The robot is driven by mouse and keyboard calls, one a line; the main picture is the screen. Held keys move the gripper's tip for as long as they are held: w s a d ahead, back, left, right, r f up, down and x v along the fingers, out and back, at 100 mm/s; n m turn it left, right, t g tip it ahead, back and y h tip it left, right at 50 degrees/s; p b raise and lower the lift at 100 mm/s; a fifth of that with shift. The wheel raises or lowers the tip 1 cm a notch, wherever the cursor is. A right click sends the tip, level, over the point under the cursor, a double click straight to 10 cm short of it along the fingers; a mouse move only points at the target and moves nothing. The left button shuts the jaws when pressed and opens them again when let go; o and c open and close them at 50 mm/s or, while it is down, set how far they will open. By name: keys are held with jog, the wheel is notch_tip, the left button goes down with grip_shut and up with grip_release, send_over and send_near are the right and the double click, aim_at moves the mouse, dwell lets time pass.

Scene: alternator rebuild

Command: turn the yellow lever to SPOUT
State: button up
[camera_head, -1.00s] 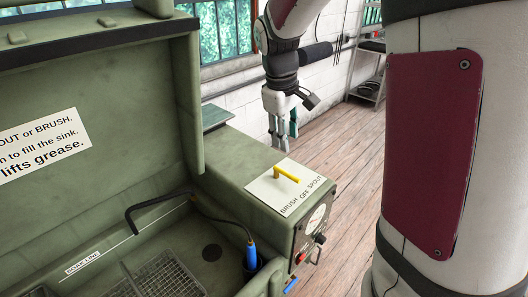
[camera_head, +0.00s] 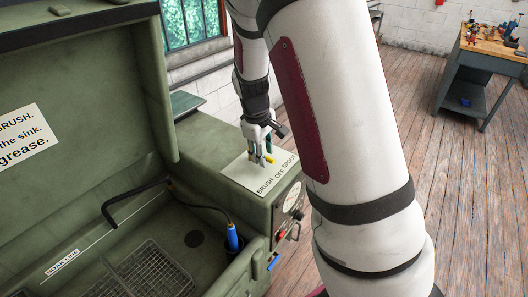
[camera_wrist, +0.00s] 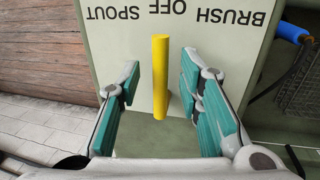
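The yellow lever (camera_wrist: 160,78) stands on a white label plate (camera_wrist: 130,62) marked BRUSH, OFF and SPOUT. In the wrist view the lettering is upside down, with SPOUT at the left and BRUSH at the right. The lever's far end points toward OFF. My gripper (camera_wrist: 162,98) is open, with one teal-padded finger on each side of the lever and a visible gap on both sides. In the head view my gripper (camera_head: 263,158) is down at the plate (camera_head: 247,179) and hides most of the lever (camera_head: 269,159).
The plate is on top of a green washer cabinet (camera_head: 212,150). Its open sink holds a wire basket (camera_head: 150,272), a black bent spout (camera_head: 130,199) and a blue-handled brush (camera_head: 232,237). A gauge and knobs are on the cabinet front. A workbench (camera_head: 485,62) stands far right.

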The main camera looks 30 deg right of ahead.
jog(key=shift+c, duration=0.3)
grip_shut()
